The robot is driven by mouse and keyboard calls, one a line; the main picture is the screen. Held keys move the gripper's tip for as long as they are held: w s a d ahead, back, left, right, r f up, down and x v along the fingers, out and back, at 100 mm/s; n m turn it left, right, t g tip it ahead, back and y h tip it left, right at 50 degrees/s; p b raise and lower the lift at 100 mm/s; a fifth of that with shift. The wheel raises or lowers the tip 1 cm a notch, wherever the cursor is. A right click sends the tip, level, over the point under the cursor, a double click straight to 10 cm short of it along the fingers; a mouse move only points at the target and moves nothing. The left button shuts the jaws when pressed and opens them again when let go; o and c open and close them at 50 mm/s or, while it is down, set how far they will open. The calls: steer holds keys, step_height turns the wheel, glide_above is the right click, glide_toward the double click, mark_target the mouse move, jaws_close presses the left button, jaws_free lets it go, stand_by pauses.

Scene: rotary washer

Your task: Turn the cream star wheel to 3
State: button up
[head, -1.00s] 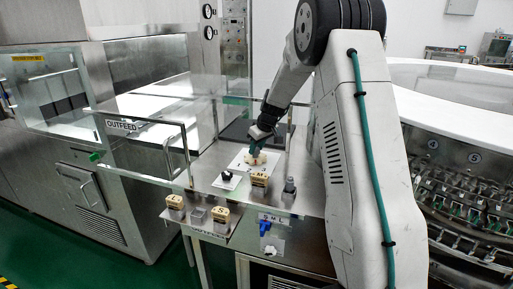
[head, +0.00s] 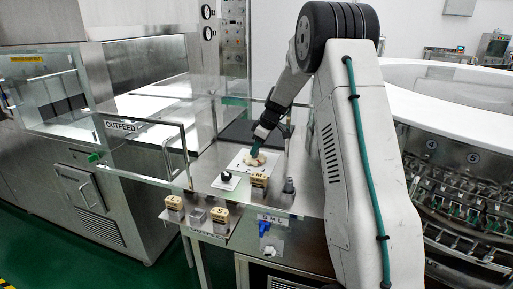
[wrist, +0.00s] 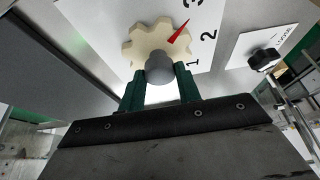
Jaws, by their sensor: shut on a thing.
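The cream star wheel (wrist: 148,45) lies on a white plate marked 1, 2 and 3 in the wrist view; it is small in the head view (head: 255,159). A red pointer (wrist: 180,33) on it points up and right, towards the gap between 2 and 3. A grey round peg (wrist: 159,66) stands at the wheel's near edge. My gripper (wrist: 160,76) is shut on this peg, with a green finger on each side. In the head view my gripper (head: 258,148) comes down on the wheel from above, and its fingers partly hide it.
A black knob (wrist: 263,59) on its own white plate sits to the right in the wrist view. In the head view, cream blocks (head: 259,186) and a grey post (head: 289,186) stand in front of the wheel. A clear guard marked OUTFEED (head: 122,126) is at left.

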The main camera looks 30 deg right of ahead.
steer(key=o, duration=1)
steer(key=shift+c, duration=0.2)
steer(key=v, duration=0.7)
steer(key=shift+d+r, duration=0.15)
steer(key=shift+r, duration=0.2)
steer(key=shift+s, duration=0.15)
